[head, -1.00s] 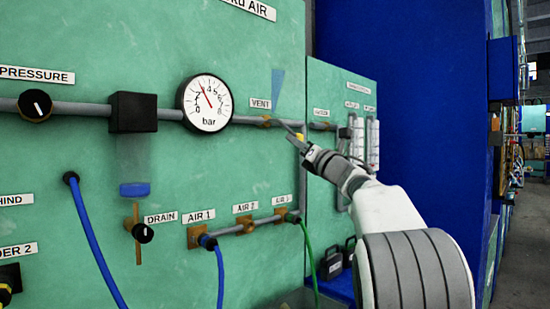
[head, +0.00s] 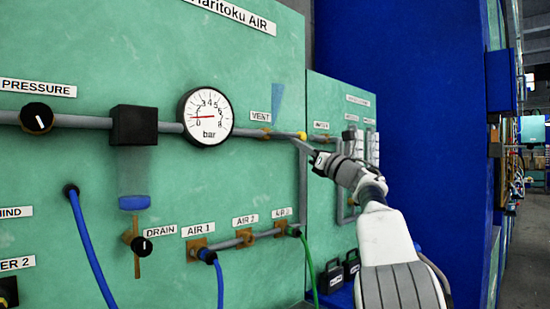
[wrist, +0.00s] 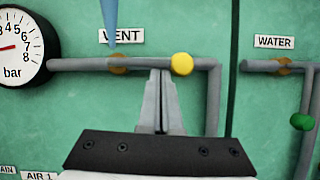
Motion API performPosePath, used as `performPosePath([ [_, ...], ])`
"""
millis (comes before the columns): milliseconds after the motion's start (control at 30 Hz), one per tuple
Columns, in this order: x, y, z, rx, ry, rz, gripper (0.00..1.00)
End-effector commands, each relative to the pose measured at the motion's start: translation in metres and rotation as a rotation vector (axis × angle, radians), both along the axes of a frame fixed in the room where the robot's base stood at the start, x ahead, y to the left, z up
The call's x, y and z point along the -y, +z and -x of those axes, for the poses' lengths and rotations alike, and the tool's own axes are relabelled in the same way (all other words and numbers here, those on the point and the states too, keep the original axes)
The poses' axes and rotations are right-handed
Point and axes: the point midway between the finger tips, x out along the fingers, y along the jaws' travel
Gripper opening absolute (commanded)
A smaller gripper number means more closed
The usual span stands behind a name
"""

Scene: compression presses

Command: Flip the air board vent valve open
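The vent valve has a brass body (head: 266,133) on the grey pipe under the VENT label; the body also shows in the wrist view (wrist: 118,64). Its yellow knob (wrist: 182,64) sits to the right, in line with the pipe, and also shows in the head view (head: 302,135). My gripper (wrist: 161,73) has its fingers together and empty, just below the pipe and left of the knob. Whether a fingertip touches the handle cannot be told.
A blue wedge (head: 277,100) stands above the valve. The WATER valve (wrist: 283,66) and a green knob (wrist: 302,122) are on the panel to the right. The vertical pipe (wrist: 213,105) runs down right of my fingers. Air outlets and hoses are lower left.

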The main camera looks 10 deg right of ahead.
Motion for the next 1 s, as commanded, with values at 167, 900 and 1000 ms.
performPosePath([
  [167, 0.001, 0.001, 0.001, 0.001, -0.001, -0.001, 0.00],
  [900, -0.007, -0.045, 0.004, 0.001, -0.003, -0.001, 0.00],
  [1000, 0.000, -0.052, 0.016, 0.001, -0.003, -0.002, 0.00],
])
